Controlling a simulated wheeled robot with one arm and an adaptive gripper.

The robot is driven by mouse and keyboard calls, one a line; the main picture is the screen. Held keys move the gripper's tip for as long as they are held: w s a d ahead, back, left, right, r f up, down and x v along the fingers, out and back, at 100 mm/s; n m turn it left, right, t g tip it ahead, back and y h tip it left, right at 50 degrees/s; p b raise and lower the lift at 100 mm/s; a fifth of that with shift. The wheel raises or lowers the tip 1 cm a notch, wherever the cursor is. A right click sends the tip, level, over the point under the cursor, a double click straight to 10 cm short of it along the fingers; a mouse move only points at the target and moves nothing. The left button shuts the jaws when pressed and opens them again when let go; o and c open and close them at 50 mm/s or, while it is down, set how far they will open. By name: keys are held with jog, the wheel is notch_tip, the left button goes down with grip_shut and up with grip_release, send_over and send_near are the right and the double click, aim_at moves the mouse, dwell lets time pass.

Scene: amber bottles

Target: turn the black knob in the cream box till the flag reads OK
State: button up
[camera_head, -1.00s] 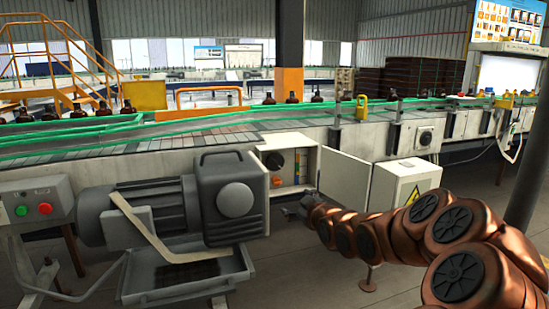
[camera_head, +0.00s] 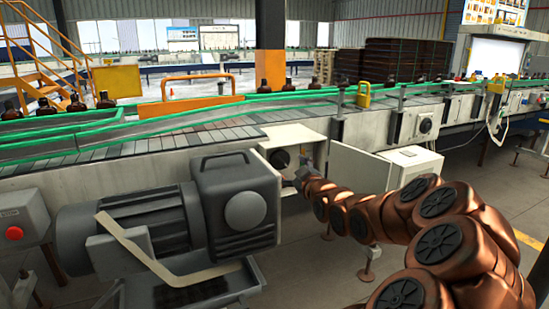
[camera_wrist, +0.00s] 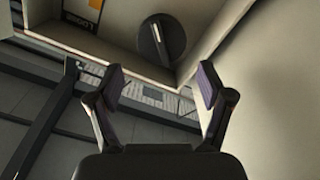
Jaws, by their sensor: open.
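The cream box (camera_head: 311,131) stands open beside the grey motor. Its black knob (camera_head: 279,160) is on the back wall inside; in the wrist view the knob (camera_wrist: 162,40) is round with a pale bar across it. My gripper (camera_wrist: 161,85) is open and empty. The knob appears beyond and between its fingertips, apart from them. In the head view my gripper (camera_head: 301,178) is at the box opening, its fingers hard to make out.
The grey motor (camera_head: 240,205) is close on the left. The conveyor (camera_head: 200,140) with green rails runs behind, with amber bottles (camera_head: 75,102) on it. A white cabinet (camera_head: 412,160) stands behind the door.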

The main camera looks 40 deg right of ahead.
aim_at(282, 160)
jog(key=shift+x, duration=3.7)
jog(key=shift+a, duration=0.1)
jog(key=shift+c, duration=0.2)
jog(key=c, duration=0.8)
